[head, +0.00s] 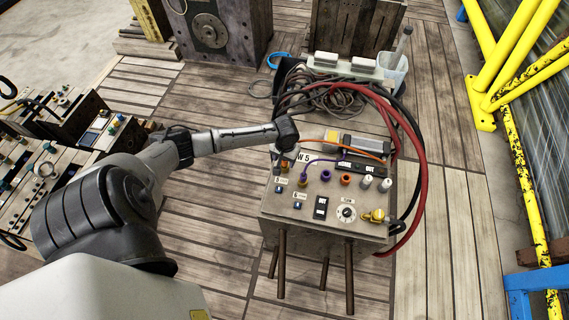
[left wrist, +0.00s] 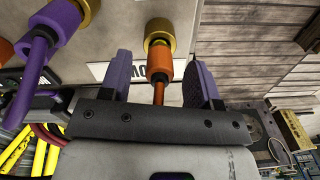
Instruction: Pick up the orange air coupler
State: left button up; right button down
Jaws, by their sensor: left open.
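The orange air coupler (left wrist: 159,66) shows in the left wrist view, seated in a gold collar (left wrist: 160,36) on the panel, with a thin orange hose running from it toward my gripper. My left gripper (left wrist: 160,75) is open, with one purple-padded finger on each side of the coupler and visible gaps on both sides. In the head view my left gripper (head: 285,152) is over the upper left corner of the control box (head: 325,226) and largely hides the coupler. My right gripper is in neither view.
A purple coupler (left wrist: 62,20) in another gold collar is close on the left in the wrist view. The box top also carries switches, a dial (head: 346,213) and a brass fitting (head: 374,216). Red and black hoses (head: 418,150) loop along its right side. Wooden floor lies around.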

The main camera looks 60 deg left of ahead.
pick_arm(q)
jog(key=shift+f, duration=0.25)
jog(key=c, duration=1)
